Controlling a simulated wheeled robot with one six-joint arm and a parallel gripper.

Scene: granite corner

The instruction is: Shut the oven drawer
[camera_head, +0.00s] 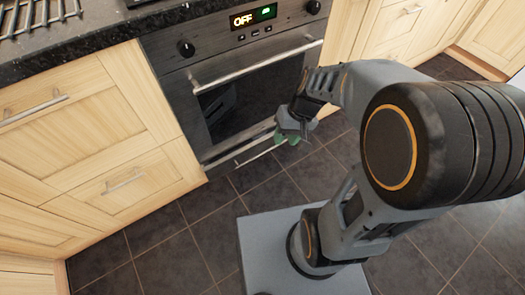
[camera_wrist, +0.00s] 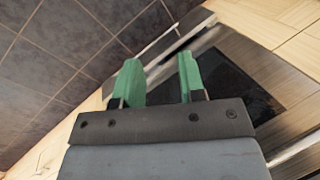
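The oven (camera_head: 240,85) is steel and dark glass, set between pale wooden cabinets. Its drawer (camera_head: 237,147) is a low silver strip at the foot of the oven, with a thin bar handle (camera_head: 258,155); how far it stands out is hard to tell. My gripper (camera_head: 288,138) is low, at the right end of the drawer front. In the wrist view its two green fingers (camera_wrist: 158,62) are apart with nothing held between them. The silver drawer edge (camera_wrist: 178,37) shows just beyond the fingertips; I cannot tell whether they touch it.
The oven door handle (camera_head: 255,66) runs across above the drawer. Wooden cabinet fronts (camera_head: 120,185) with bar handles stand left of the oven, and others to the right. The dark tiled floor (camera_head: 165,250) is clear in front. A wire rack (camera_head: 40,15) lies on the counter.

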